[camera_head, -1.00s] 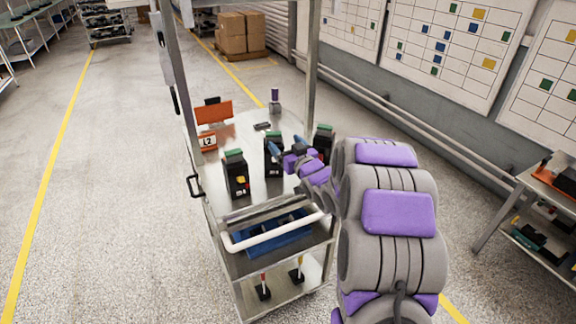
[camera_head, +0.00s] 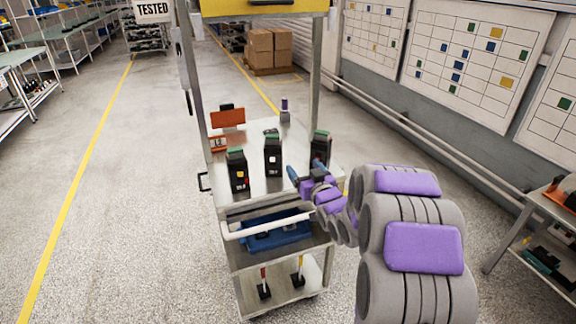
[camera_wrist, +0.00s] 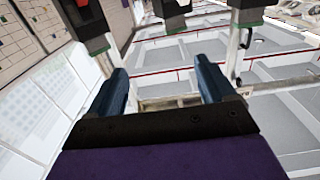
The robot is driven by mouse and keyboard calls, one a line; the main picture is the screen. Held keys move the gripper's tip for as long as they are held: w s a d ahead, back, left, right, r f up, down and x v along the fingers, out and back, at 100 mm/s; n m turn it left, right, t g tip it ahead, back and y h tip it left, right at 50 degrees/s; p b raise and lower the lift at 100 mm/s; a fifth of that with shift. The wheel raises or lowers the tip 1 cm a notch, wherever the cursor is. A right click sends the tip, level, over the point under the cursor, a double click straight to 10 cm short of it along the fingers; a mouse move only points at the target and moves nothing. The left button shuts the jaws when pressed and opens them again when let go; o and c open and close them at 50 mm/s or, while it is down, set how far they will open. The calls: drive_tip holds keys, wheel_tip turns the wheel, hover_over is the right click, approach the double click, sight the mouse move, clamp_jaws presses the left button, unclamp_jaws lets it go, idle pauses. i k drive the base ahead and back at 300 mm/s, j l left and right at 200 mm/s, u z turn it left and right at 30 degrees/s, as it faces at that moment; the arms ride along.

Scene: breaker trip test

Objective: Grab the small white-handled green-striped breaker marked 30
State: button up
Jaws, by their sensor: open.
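Three black breakers with green tops stand upright on the cart's top shelf (camera_head: 292,184). The left one (camera_head: 237,172) shows pale and red spots on its front. The middle one (camera_head: 273,158) has a white handle. The right one (camera_head: 320,149) stands near my gripper, its front partly hidden. Their markings are too small to read. My gripper (camera_head: 306,173) is open and empty in front of the shelf, between the middle and right breakers as seen. In the wrist view, its blue fingers (camera_wrist: 161,86) are apart, with parts of three breakers beyond them at the top.
An orange sign (camera_head: 227,118) and a small purple-topped item (camera_head: 284,109) stand farther back on the cart. A white handle bar (camera_head: 268,226) crosses its front above a blue bin (camera_head: 275,238). Cart posts rise at both sides. A bench (camera_head: 540,215) stands at right.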

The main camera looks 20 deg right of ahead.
sight(272, 145)
drive_tip(key=i+j+z, duration=0.15)
drive_tip(key=j+z, duration=0.15)
drive_tip(key=j, duration=0.45)
drive_tip(key=i+j+z, duration=0.1)
drive_tip(key=j+z, duration=0.2)
drive_tip(key=j, duration=0.45)
drive_tip(key=i+j, duration=0.2)
drive_tip(key=i, duration=0.3)
